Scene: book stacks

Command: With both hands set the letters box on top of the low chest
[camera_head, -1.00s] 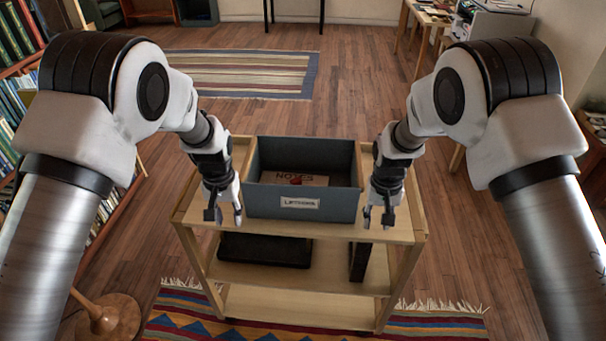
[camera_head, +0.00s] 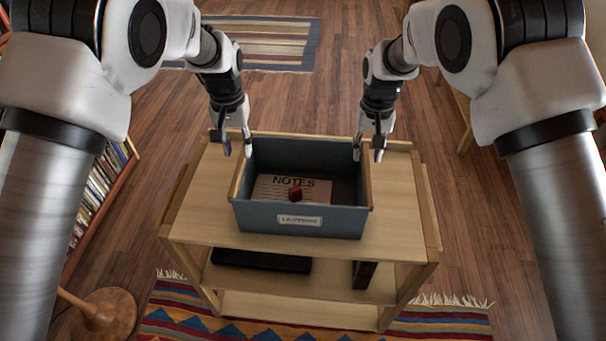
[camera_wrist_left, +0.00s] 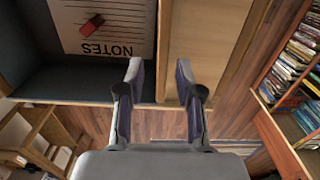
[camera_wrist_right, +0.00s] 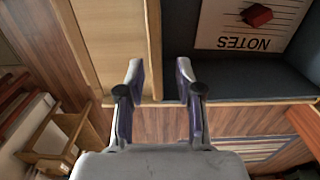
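The letters box (camera_head: 262,217) is an open blue-grey box with a label on its front and wooden strips along its side rims. It stands on the top of a wooden cart (camera_head: 200,215). A NOTES sheet (camera_head: 265,187) and a small red block (camera_head: 295,194) lie inside. My left gripper (camera_head: 236,150) is open over the far end of the box's left rim, which shows between its fingers (camera_wrist_left: 160,85). My right gripper (camera_head: 369,153) is open over the right rim's far end, likewise between its fingers (camera_wrist_right: 158,85). Contact cannot be told. I cannot identify a low chest.
A dark flat case (camera_head: 262,261) and a dark upright item (camera_head: 363,274) are on the cart's lower shelf. A bookcase (camera_head: 100,185) stands left, with a round wooden base (camera_head: 105,315) nearby. Striped rugs (camera_head: 265,45) lie on the otherwise open wooden floor behind and in front.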

